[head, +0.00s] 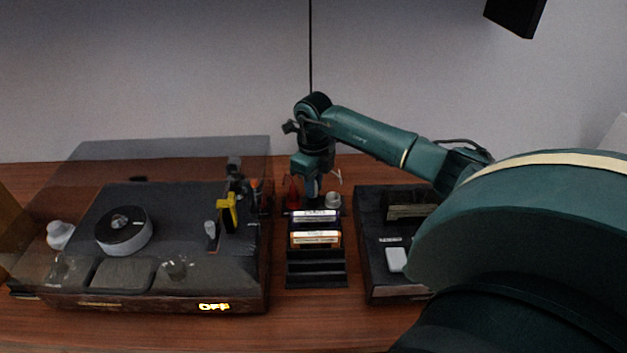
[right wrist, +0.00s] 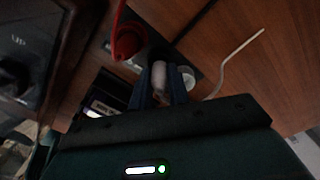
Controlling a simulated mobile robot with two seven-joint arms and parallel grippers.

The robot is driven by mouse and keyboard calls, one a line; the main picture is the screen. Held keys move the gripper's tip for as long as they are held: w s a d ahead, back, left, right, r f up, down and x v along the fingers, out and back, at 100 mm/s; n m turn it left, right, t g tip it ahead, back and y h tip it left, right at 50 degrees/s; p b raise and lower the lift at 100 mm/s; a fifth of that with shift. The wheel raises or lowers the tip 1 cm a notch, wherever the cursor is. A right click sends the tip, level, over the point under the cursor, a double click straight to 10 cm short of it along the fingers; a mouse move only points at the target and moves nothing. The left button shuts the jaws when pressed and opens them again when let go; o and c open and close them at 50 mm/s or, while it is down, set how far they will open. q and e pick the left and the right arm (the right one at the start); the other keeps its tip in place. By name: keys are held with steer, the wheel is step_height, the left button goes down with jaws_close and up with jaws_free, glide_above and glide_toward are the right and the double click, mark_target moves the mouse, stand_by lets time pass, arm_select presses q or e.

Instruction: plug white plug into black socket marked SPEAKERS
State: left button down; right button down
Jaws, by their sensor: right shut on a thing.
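My right gripper (head: 313,190) points down behind the small rack at the middle of the table. In the right wrist view its two dark fingers (right wrist: 159,92) are shut on a white plug (right wrist: 159,76). A white cable (right wrist: 232,66) shows to the right of the gripper. Below the fingertips a dark panel (right wrist: 142,55) lies on the table; it may carry the black socket, but I cannot read SPEAKERS on it. I cannot tell whether the plug touches a socket. My left gripper is out of view.
A red plug or cable (right wrist: 127,38) and a white round piece (right wrist: 188,75) flank the gripper closely. A rack with labelled cassettes (head: 315,238) stands in front. A turntable (head: 190,300) reading OFF is at left, a dark device (head: 372,240) at right.

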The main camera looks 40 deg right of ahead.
steer(key=shift+f+b, duration=0.3)
steer(key=shift+f, duration=0.25)
stand_by(0.4)
steer(key=c, duration=0.9)
jaws_free()
steer(key=shift+o, duration=0.2)
steer(key=shift+r, duration=0.15)
steer(key=shift+r+p, duration=1.9)
steer(key=shift+r, duration=0.5)
